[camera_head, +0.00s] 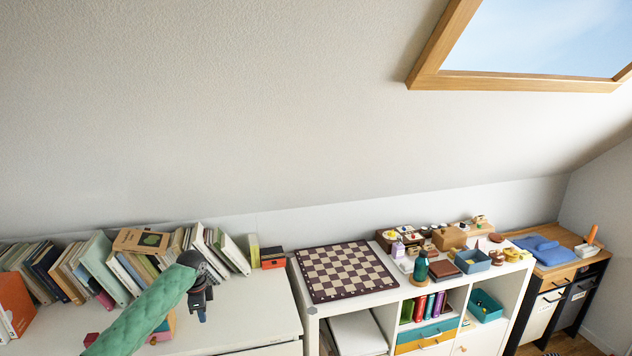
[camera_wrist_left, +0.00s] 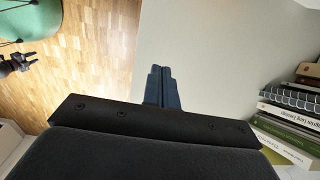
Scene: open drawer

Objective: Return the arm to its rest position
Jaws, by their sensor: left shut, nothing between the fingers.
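My left arm (camera_head: 140,318), in a green sleeve, reaches in from the lower left over the white cabinet top. My left gripper (camera_head: 202,317) hangs at its end, pointing down, above the cabinet's surface and in front of the row of books. In the left wrist view its two dark blue fingers (camera_wrist_left: 162,75) are together with nothing between them. A dark claw-like part (camera_wrist_left: 16,66) at that view's left edge, near a green shape, looks like my right gripper. Its fingers are too small to judge. The head view does not show it.
The white cabinet top (camera_head: 255,310) carries a row of books (camera_head: 75,275) at the back. To the right, a white shelf unit holds a chessboard (camera_head: 345,271), a green bottle (camera_head: 421,267) and a teal drawer (camera_head: 428,333). The cabinet's front right is clear.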

